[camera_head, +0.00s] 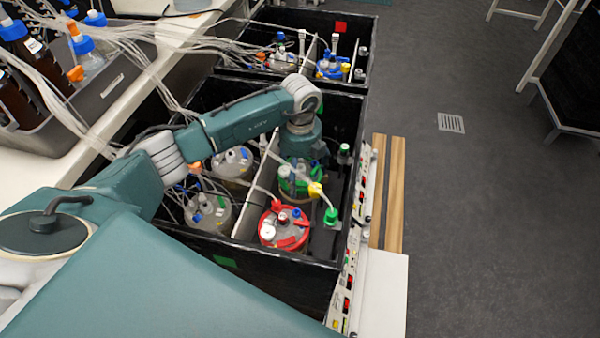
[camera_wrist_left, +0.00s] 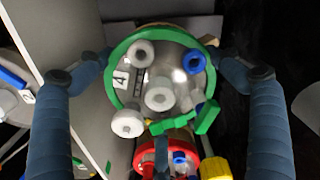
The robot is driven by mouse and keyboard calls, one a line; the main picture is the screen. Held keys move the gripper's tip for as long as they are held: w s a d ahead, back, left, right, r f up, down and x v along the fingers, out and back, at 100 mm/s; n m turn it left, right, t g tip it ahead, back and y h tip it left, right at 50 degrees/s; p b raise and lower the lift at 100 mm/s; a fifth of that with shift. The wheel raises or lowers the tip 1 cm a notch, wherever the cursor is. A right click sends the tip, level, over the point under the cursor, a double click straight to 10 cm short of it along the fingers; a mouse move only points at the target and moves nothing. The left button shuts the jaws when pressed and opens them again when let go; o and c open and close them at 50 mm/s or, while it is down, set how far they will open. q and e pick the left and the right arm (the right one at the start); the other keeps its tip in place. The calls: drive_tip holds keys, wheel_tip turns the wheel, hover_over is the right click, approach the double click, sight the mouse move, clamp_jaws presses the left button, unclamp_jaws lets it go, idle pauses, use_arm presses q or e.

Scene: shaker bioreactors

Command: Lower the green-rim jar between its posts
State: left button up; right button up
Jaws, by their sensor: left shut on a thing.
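The green-rim jar (camera_head: 290,186) is in the right compartment of the near black box, below my left wrist in the head view. In the left wrist view the jar (camera_wrist_left: 150,88) shows its green rim, several white and grey ports, one blue-topped port and a label "4". My left gripper (camera_wrist_left: 160,65) is shut on the jar, one finger on each side. The wrist partly covers the jar in the head view. I cannot make out the posts or whether the jar touches the floor. My right gripper is not in view.
The red-rim jar (camera_head: 285,229) stands just in front, close to the green-rim jar. A white divider (camera_head: 252,200) runs along the left. Beyond it are two grey-lidded jars (camera_head: 208,212). A yellow connector (camera_head: 316,188) and green cap (camera_head: 331,217) lie to the right.

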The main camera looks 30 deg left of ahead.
use_arm(q)
drive_tip(key=shift+w+r, duration=0.1)
drive_tip(key=o, duration=1.5)
drive_tip(key=shift+c, duration=0.2)
drive_tip(key=shift+s, duration=0.2)
wheel_tip(320, 180, up, 8)
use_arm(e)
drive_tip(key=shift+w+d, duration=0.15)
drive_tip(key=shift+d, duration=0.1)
use_arm(q)
drive_tip(key=shift+w+r, duration=0.1)
drive_tip(key=shift+r, duration=0.05)
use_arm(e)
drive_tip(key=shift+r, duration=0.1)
